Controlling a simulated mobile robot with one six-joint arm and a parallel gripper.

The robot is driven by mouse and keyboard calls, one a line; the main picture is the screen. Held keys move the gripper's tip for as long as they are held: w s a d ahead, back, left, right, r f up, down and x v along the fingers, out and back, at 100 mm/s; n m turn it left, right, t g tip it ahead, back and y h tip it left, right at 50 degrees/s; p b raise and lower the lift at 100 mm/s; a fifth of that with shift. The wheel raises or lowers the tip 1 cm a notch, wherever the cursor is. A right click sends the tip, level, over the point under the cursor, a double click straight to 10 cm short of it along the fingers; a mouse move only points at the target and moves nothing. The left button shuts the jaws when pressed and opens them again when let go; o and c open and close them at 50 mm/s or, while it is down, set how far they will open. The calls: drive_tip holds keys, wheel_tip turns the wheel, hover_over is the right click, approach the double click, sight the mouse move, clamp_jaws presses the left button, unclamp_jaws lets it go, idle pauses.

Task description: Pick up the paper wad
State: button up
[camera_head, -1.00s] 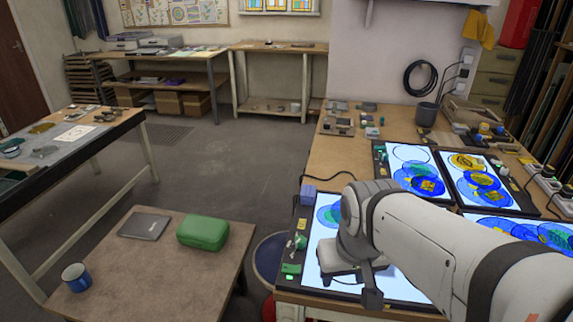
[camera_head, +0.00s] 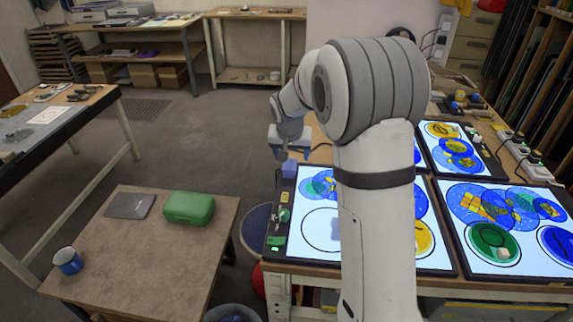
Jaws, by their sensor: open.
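I cannot make out a paper wad with certainty. A small pale lump (camera_head: 503,252) sits on the green circle of the right light panel, too small to identify. Another small pale and green item (camera_head: 284,215) lies on the left edge of the near light panel. My gripper (camera_head: 285,153) is at the end of my arm, above the far left corner of that panel and near a small blue-violet block (camera_head: 289,168). It is open, and I see nothing held in it. My arm hides the middle of the near panel.
The near light panel (camera_head: 318,220) and the others lie on the workbench. A bin (camera_head: 232,313) stands at the bottom edge.

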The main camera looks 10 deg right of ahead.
sight(290, 165)
drive_tip(key=shift+w+f, duration=0.55)
drive_tip(key=shift+f, duration=0.1)
drive_tip(key=x, duration=0.2)
drive_tip(key=p+x, duration=0.1)
drive_tip(key=x, duration=0.4)
drive_tip(key=shift+a+p, duration=0.25)
drive_tip(key=shift+p, duration=0.1)
drive_tip(key=shift+r, duration=0.1)
drive_tip(key=c, duration=1)
wheel_tip(290, 165, up, 10)
drive_tip(key=shift+b, duration=0.6)
drive_tip(key=shift+c, duration=0.2)
drive_tip(key=o, duration=0.4)
drive_tip(key=c, duration=0.3)
